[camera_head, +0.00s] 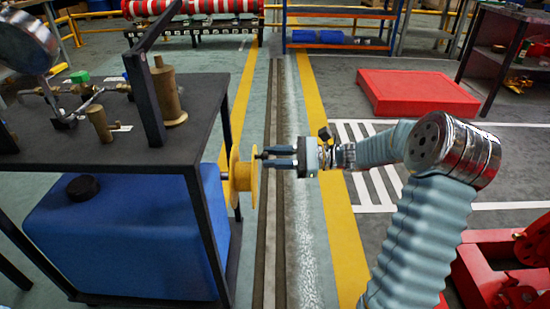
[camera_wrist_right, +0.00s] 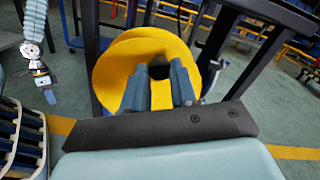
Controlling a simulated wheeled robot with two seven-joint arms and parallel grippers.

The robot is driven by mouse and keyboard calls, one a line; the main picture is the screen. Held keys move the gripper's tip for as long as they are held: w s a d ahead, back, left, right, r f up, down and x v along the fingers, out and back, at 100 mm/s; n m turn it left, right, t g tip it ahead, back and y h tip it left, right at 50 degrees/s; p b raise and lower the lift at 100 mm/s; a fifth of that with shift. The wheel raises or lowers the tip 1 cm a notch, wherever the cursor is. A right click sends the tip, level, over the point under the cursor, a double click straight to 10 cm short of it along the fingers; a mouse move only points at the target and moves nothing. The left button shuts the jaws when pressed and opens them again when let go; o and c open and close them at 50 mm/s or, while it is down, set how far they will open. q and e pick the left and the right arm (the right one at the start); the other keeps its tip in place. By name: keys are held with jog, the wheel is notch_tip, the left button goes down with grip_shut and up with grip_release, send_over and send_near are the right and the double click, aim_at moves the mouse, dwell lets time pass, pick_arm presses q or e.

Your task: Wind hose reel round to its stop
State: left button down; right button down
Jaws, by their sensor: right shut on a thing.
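The yellow hose reel (camera_head: 243,182) is mounted on the right side of the black-framed stand, at the middle of the head view. It also shows in the right wrist view as a large yellow disc (camera_wrist_right: 112,68). My right gripper (camera_head: 266,158) reaches in from the right and is shut on the reel's dark crank handle near the upper part of the rim. In the right wrist view its fingers (camera_wrist_right: 158,90) point at the reel and mostly hide the handle. My left gripper (camera_wrist_right: 47,92) shows small at the left of the right wrist view; its jaw state is unclear.
The stand's dark top (camera_head: 95,135) carries brass fittings, and a blue tank (camera_head: 135,245) sits below it. A striped floor strip (camera_head: 290,240) runs beside the reel. A red platform (camera_head: 415,93) lies at the back right, and red equipment (camera_head: 480,270) stands at the lower right.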

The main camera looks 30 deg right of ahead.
jog(key=c, duration=0.9)
grip_release()
jog(key=v, duration=1.4)
jog(key=shift+w, duration=0.1)
jog(key=s+a+f+n+g+h+p, duration=0.15)
jog(key=a+f+g, duration=0.25)
jog(key=a+f, duration=0.65)
jog(key=a+f+n+g+h, duration=0.3)
jog(key=a+f, duration=0.4)
jog(key=f, duration=0.7)
jog(key=s+a+f+n+h, duration=0.2)
jog(key=s+a+f+n, duration=0.1)
jog(key=a+f+n, duration=0.1)
jog(key=s+a+f+n+g+h, duration=0.1)
jog(key=s+a+f+n+h, duration=0.1)
jog(key=s+a+f+n, duration=0.2)
jog(key=s+a+f+n+g+h, duration=0.1)
jog(key=s+a+f+n+h, duration=0.1)
jog(key=a+f+n, duration=0.3)
jog(key=shift+s+a+h+p, duration=0.4)
jog(key=shift+s+a, duration=0.3)
jog(key=shift+a, duration=0.15)
